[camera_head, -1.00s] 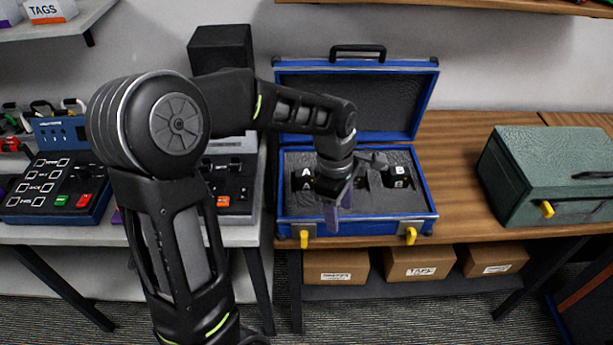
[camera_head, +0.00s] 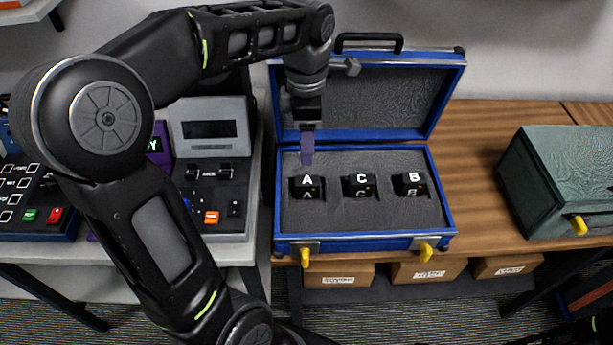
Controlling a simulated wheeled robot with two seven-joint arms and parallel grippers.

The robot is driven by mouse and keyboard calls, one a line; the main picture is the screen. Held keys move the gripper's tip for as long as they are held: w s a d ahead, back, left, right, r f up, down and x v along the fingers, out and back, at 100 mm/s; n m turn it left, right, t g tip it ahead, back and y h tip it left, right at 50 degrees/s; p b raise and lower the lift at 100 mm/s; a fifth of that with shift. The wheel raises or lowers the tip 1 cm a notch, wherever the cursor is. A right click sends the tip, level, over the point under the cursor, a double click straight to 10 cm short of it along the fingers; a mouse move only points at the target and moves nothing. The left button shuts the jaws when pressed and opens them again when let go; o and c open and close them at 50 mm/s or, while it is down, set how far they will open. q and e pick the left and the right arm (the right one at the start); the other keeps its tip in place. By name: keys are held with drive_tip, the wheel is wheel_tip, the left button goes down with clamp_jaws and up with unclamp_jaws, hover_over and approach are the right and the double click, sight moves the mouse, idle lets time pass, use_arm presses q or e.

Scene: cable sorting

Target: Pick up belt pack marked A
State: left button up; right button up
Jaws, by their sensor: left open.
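The black belt pack marked A (camera_head: 308,187) sits upright in the grey foam of the open blue case (camera_head: 365,243), at the left of the row. The belt pack marked C (camera_head: 358,186) is in the middle and the belt pack marked B (camera_head: 411,185) is at the right. My left gripper (camera_head: 307,158) is open and empty, with its purple-grey finger pointing down just above and behind pack A. Whether the finger touches the pack cannot be told. My right gripper is not in view.
A green case (camera_head: 560,180) stands closed on the wooden table (camera_head: 475,170) at the right. A control console (camera_head: 215,195) stands left of the blue case. The raised case lid (camera_head: 375,100) is behind the foam. Wood shows free between the two cases.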

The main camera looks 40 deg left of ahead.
use_arm(q)
drive_tip(key=b, duration=0.6)
hover_over(307, 180)
wheel_tip(307, 180, down, 7)
drive_tip(key=shift+s+r, duration=0.1)
drive_tip(key=shift+s, duration=0.05)
drive_tip(key=shift+r, duration=0.1)
drive_tip(key=shift+f, duration=1.3)
drive_tip(key=shift+w+f+p, duration=0.2)
drive_tip(key=shift+f+p, duration=0.25)
drive_tip(key=shift+f, duration=2.2)
drive_tip(key=shift+c, duration=0.6)
clamp_jaws()
